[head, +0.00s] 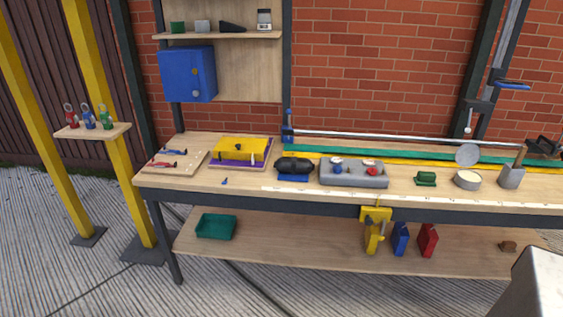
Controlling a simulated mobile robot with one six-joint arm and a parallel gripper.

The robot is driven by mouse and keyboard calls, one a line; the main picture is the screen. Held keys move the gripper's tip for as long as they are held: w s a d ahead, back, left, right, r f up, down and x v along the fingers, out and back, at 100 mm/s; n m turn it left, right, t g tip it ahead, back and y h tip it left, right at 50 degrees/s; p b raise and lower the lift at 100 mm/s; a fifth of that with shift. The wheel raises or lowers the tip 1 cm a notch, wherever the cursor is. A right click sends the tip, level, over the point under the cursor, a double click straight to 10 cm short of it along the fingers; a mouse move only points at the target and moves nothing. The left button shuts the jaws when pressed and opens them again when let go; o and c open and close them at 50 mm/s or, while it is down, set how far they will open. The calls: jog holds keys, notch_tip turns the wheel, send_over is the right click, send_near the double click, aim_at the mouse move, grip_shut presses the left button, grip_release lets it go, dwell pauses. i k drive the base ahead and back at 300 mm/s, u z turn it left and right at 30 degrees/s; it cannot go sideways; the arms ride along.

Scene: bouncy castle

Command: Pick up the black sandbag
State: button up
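A black, rounded, lumpy object (294,165), which looks like the black sandbag, lies on the workbench. It rests on or against a flat blue piece (292,178), left of a grey block. My gripper is not in view. A pale grey part at the bottom right corner seems to be mine, but no fingers show.
The workbench (240,190) also holds a yellow case (240,149), a grey block (354,175) with knobs, a small green item (426,178) and a round tin (467,179). A long metal bar (380,138) runs behind. A lower shelf (300,248) holds a green tray (216,227).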

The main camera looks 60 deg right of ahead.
aim_at(294, 164)
jog(key=z, duration=0.2)
jog(key=i, duration=0.9)
jog(key=z, duration=0.25)
